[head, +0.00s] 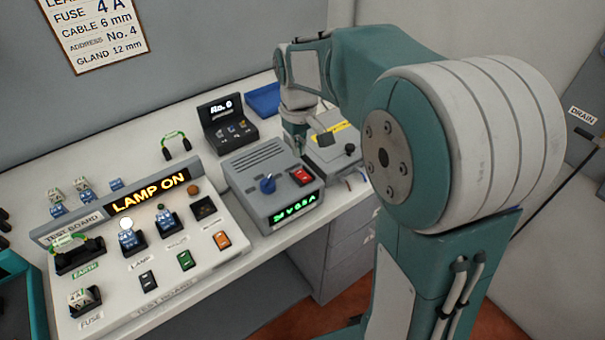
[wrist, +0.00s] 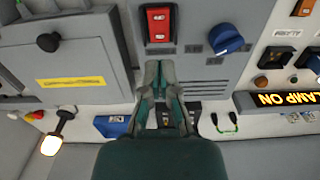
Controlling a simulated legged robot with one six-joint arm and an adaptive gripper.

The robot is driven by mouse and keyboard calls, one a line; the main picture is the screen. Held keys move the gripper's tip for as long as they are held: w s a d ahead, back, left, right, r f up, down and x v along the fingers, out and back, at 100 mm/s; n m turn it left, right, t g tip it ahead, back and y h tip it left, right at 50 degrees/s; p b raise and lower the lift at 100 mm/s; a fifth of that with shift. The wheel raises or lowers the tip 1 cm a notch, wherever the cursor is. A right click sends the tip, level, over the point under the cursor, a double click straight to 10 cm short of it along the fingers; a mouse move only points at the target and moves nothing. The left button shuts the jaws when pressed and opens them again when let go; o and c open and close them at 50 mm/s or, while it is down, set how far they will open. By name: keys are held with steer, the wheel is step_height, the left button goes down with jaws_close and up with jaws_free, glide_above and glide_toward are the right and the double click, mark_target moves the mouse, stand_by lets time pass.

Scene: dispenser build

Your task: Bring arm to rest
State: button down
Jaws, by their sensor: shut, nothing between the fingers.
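My gripper (wrist: 160,68) is shut and empty in the wrist view. Its fingertips lie over the grey supply unit, just beside the red switch (wrist: 158,24). Nothing is held between the fingers. In the head view my arm is folded at the right, with its wrist hanging down behind the supply unit (head: 262,160). The fingers cannot be made out clearly there.
The test board (head: 140,258) stands at the left, its sign (head: 148,193) reading "LAMP ON". A black device (head: 228,122) reads "No. 0". A blue tray (head: 265,98), a green lead (head: 177,136) and a yellow-labelled box (wrist: 75,60) are close by. The bench front is clear.

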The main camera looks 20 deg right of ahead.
steer(key=shift+r, duration=0.75)
steer(key=shift+s, duration=0.1)
steer(key=s+r+m+t, duration=0.1)
steer(key=s+r+t, duration=0.1)
steer(key=s, duration=0.8)
steer(key=s+r+m+t, duration=0.2)
steer(key=s+t, duration=0.1)
steer(key=s, duration=0.7)
steer(key=shift+s+m+t, duration=0.3)
steer(key=shift+s, duration=0.1)
stand_by(1.1)
